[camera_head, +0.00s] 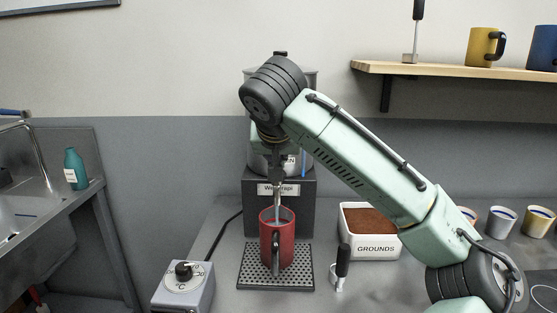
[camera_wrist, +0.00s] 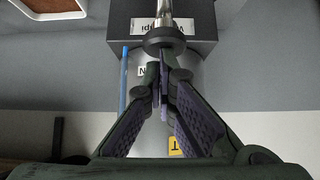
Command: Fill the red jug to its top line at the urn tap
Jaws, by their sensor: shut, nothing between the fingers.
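The red jug (camera_head: 288,246) stands upright on the perforated drip tray (camera_head: 247,275), its handle toward me. I cannot make out its lines or the level inside. The steel urn (camera_head: 312,80) stands behind on a dark base, largely hidden by my arm; it also shows in the wrist view (camera_wrist: 194,75). A pale, narrow vertical shape runs from the tap (camera_head: 278,195) down into the jug; I cannot tell spout from stream. My gripper (camera_head: 277,178) is shut and empty at the tap. In the wrist view its fingertips (camera_wrist: 163,78) are close to the black tap part (camera_wrist: 165,40); contact is unclear.
A white grounds box (camera_head: 370,245) and a black-handled tool (camera_head: 342,262) are right of the tray. A dial box (camera_head: 184,287) sits front left. Several cups (camera_head: 500,222) stand at right. A sink (camera_head: 30,215) is at left. A shelf (camera_head: 450,70) with mugs hangs above right.

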